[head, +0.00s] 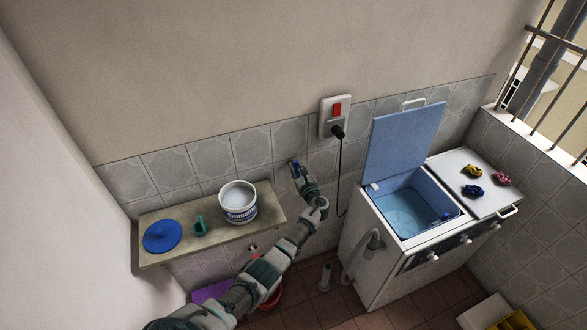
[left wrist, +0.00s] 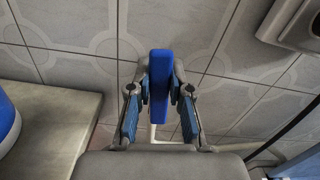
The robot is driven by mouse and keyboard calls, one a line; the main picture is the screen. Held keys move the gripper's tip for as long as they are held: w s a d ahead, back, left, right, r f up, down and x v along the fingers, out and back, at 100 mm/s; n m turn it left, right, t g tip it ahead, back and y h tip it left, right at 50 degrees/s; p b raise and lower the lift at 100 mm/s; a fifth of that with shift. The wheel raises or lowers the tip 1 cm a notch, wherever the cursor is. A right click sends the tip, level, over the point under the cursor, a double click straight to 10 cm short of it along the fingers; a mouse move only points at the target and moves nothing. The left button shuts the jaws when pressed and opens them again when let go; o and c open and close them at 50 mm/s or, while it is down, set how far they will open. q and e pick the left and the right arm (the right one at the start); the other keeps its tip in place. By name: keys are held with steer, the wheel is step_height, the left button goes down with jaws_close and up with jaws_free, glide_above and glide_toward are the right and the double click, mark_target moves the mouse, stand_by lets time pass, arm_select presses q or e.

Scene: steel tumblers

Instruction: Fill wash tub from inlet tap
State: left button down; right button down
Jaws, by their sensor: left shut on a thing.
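The inlet tap's blue lever (head: 294,166) is on the tiled wall, between the shelf and the washing machine. My left gripper (head: 298,174) reaches it from below and is shut on it. In the left wrist view the blue lever (left wrist: 158,88) stands upright between the two fingers of my left gripper (left wrist: 160,78). The tap's body and outlet are mostly hidden by the gripper. The wash tub (head: 400,212) is a light blue open basin in the machine, with its blue lid (head: 404,140) raised. I cannot tell the water level in it. My right gripper is not in view.
A shelf (head: 180,247) left of the tap holds a paint bucket (head: 238,203), a blue disc (head: 162,236) and a green object (head: 200,226). A socket with a plugged cable (head: 336,118) is above right. Colored cloths lie on the machine's right top (head: 474,160).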

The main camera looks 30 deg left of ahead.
arm_select(q)
steer(key=shift+w+d+r+m, duration=0.2)
steer(key=shift+w+r+m, duration=0.3)
steer(key=shift+m, duration=0.3)
steer(key=c, duration=1.1)
jaws_free()
steer(key=shift+f, duration=0.1)
steer(key=shift+o, duration=0.3)
steer(key=shift+w+f, duration=0.1)
steer(key=shift+f, duration=0.2)
steer(key=shift+s+d, duration=0.25)
steer(key=v, duration=1.1)
